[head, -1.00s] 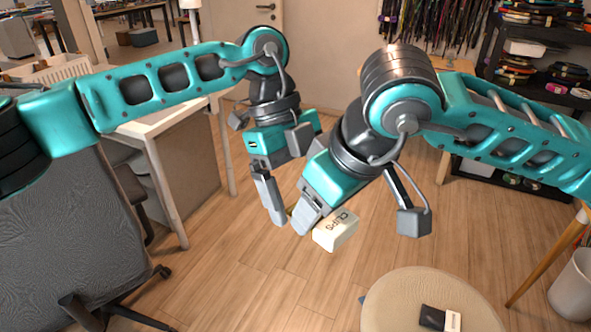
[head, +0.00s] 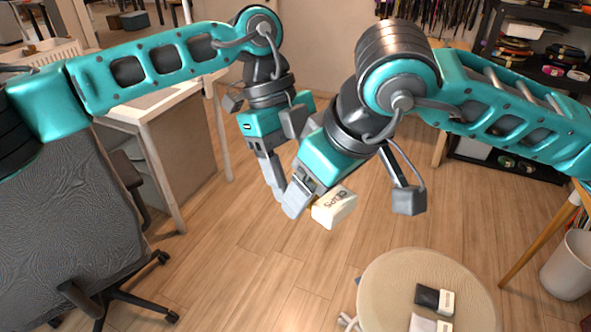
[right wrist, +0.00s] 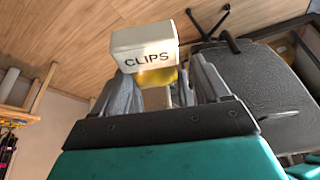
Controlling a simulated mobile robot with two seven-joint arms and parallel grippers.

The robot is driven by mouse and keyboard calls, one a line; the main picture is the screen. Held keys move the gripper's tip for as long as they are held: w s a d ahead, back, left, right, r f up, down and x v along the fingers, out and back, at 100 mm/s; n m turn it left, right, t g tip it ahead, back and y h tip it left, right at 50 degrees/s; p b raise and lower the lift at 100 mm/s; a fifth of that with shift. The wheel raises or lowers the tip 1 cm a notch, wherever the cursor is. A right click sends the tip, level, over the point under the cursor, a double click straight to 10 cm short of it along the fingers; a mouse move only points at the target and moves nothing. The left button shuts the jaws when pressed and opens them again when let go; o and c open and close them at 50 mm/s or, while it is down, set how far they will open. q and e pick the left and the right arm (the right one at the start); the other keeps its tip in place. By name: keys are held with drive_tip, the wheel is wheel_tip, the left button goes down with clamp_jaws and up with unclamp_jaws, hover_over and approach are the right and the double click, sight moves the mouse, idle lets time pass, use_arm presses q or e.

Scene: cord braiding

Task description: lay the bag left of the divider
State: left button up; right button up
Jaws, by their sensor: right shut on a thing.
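The bag (head: 335,207) has a white top lettered CLIPS, and a yellow part below it. My right gripper (head: 299,195) is shut on it and holds it in the air above the floor. In the right wrist view the bag (right wrist: 146,47) sits between the fingers (right wrist: 165,82), its yellow part between them. My left gripper (head: 272,178) hangs close beside the right one, pointing down; its opening cannot be made out. I cannot make out a divider in these views.
A round beige-topped stool or table (head: 385,285) stands at the lower right, with dark and white packets (head: 434,299) on it. A grey office chair (head: 60,220) and a desk (head: 165,115) are on the left. A white bin (head: 570,265) stands at right. Floor between is open.

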drive_tip(key=o, duration=0.4)
drive_tip(key=shift+s+a, duration=0.1)
drive_tip(key=shift+d, duration=0.2)
idle(0.3)
